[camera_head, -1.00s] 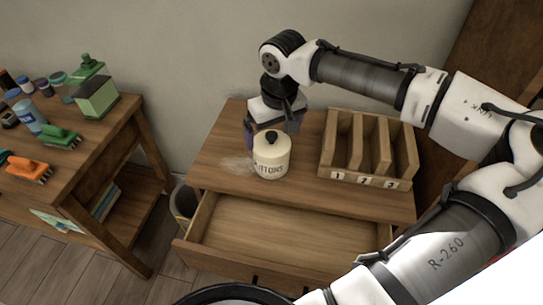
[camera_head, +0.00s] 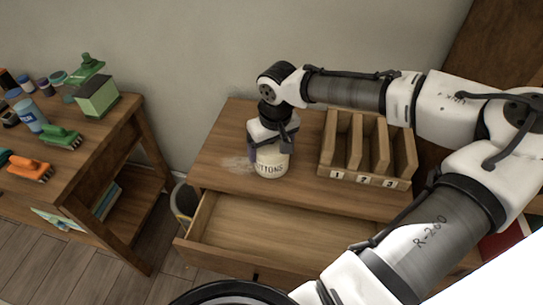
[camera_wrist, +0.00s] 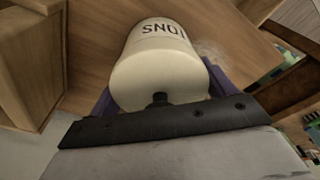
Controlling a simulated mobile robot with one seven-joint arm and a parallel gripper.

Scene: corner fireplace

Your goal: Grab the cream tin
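The cream tin (camera_head: 271,164), lettered "BUTTONS", stands upright on the wooden drawer unit's top (camera_head: 222,170). In the wrist view the tin (camera_wrist: 160,65) is seen from above, with its dark lid knob close to my gripper's palm. My gripper (camera_head: 271,150) is down over the tin from above, with its purple fingers on either side of it. In the wrist view my gripper (camera_wrist: 160,95) looks open around the tin; whether the fingers touch its sides is hard to tell. The lid is mostly hidden by the gripper in the head view.
A wooden sorter (camera_head: 367,150) with numbered slots stands just right of the tin. The drawer (camera_head: 270,232) below is pulled open and looks empty. A side table (camera_head: 70,150) with brushes and bottles stands at left, and a dark bin (camera_head: 184,201) beside the unit.

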